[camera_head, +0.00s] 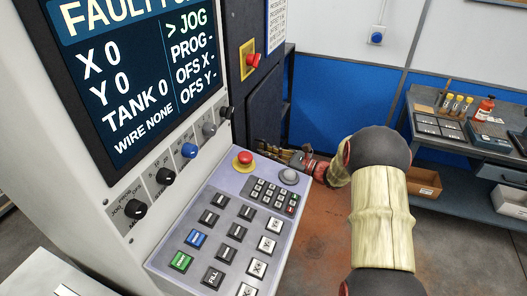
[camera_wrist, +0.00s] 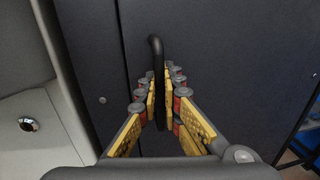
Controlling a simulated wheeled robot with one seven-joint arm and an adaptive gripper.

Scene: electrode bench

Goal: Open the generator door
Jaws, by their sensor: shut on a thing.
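The dark grey generator door (camera_wrist: 220,60) fills most of the wrist view. A black bar handle (camera_wrist: 157,46) stands upright on it, near a vertical seam. My gripper (camera_wrist: 160,95) is shut on the handle, with its yellow finger pads on both sides of it. The handle's top shows above the fingers; its middle is partly hidden by them. The door looks flush with the panel at its left, though its lower part is hidden. In the head view, my gripper (camera_head: 285,155) is at the dark cabinet (camera_head: 265,115) behind the control panel, and the handle cannot be made out there.
A control console with a screen (camera_head: 140,65) and a button panel (camera_head: 225,225) stands at the left, close to my arm.

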